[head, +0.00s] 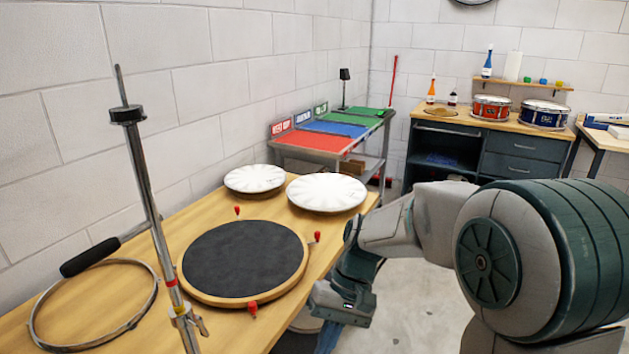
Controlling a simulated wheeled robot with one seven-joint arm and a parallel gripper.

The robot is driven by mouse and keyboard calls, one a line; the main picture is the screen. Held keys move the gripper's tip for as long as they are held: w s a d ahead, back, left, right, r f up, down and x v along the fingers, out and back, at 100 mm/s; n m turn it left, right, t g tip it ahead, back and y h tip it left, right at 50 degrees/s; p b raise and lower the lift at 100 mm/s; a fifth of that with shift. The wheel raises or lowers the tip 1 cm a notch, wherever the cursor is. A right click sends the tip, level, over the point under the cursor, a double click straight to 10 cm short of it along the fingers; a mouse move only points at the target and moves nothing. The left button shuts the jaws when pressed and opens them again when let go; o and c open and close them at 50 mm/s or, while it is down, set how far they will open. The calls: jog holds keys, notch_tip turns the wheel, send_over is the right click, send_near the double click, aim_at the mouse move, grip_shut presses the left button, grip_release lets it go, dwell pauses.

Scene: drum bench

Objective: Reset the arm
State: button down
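My arm (435,215) reaches in from the right and bends down at the front edge of the wooden bench (222,198). My gripper end hangs low beside the bench edge, below the wrist link (345,300). Its fingertips are hidden or cut off at the bottom of the head view, so I cannot see whether it is open or holding anything. The wrist is right of the round dark practice pad (243,258) and looks apart from it.
On the bench are two white drumheads (327,191), (254,179), a metal hoop (95,305) and an upright metal stand (152,200). A cart with coloured mats (345,129) stands behind. Drums (492,108) sit on a far cabinet. The floor (415,305) right of the bench is clear.

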jog(key=s+d+r+m+t+h, duration=0.1)
jog(key=s+d+r+t+h, duration=0.1)
jog(key=d, duration=0.4)
jog(key=s+d+r+m+t+h+p, duration=0.1)
jog(key=s+d+r+t+h, duration=0.1)
jog(key=s+d+t, duration=0.3)
jog(key=shift+s+d+r+t, duration=0.3)
jog(key=shift+d+r, duration=0.4)
jog(key=shift+d, duration=0.3)
